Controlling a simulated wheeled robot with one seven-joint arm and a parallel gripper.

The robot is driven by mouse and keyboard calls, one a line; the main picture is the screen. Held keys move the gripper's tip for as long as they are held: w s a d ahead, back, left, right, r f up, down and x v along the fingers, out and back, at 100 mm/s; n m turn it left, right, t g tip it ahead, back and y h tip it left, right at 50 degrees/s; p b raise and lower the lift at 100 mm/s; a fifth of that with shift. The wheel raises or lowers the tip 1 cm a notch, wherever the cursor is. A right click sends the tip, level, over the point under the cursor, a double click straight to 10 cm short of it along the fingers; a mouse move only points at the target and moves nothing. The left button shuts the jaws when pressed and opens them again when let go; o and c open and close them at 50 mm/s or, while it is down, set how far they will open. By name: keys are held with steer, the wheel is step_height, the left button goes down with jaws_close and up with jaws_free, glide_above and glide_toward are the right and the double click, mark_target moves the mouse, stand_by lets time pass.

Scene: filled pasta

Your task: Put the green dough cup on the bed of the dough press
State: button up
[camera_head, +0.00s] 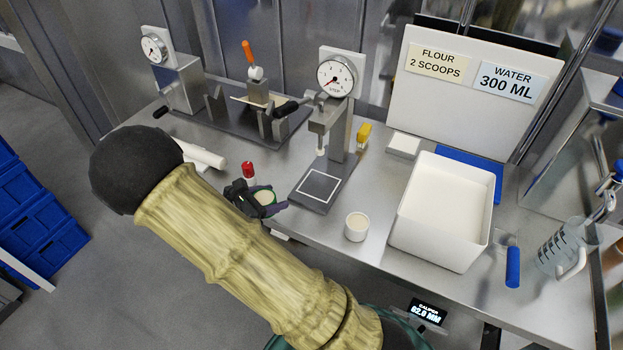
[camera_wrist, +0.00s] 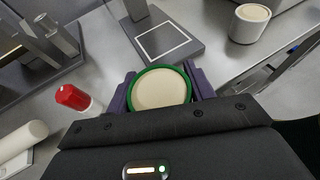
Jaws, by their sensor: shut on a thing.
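The green dough cup (camera_wrist: 160,89) is a round cup with a green rim and cream dough inside. My gripper (camera_head: 264,198) is shut on it, one finger on each side, as the wrist view shows. In the head view the cup (camera_head: 264,197) is partly hidden by my gripper. The dough press (camera_head: 338,120) has a round dial on top and a dark bed plate (camera_head: 312,203) marked with a white square. The cup is apart from the bed, to its left and nearer the front edge. The bed also shows in the wrist view (camera_wrist: 190,55), empty, beyond the cup.
A red-capped bottle (camera_head: 248,172) stands just left of my gripper. A white cup of dough (camera_head: 357,227) stands right of the bed. A white flour bin (camera_head: 402,235) is further right. Another device with a dial (camera_head: 155,48) is at the back left.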

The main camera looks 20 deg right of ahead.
steer(key=shift+w+r, duration=0.15)
steer(key=shift+w, duration=0.1)
steer(key=shift+s+a, duration=0.1)
steer(key=shift+s, duration=0.25)
steer(key=shift+s+r, duration=0.1)
steer(key=p, duration=0.2)
glide_above(323, 183)
steer(key=a, duration=0.1)
steer(key=shift+s, duration=0.1)
steer(key=shift+d, duration=0.15)
steer(key=shift+d+p, duration=0.35)
steer(key=shift+d, duration=0.15)
steer(key=f, duration=0.3)
steer(key=shift+w+f+p, duration=0.2)
steer(key=shift+p, duration=0.1)
steer(key=shift+f, duration=0.1)
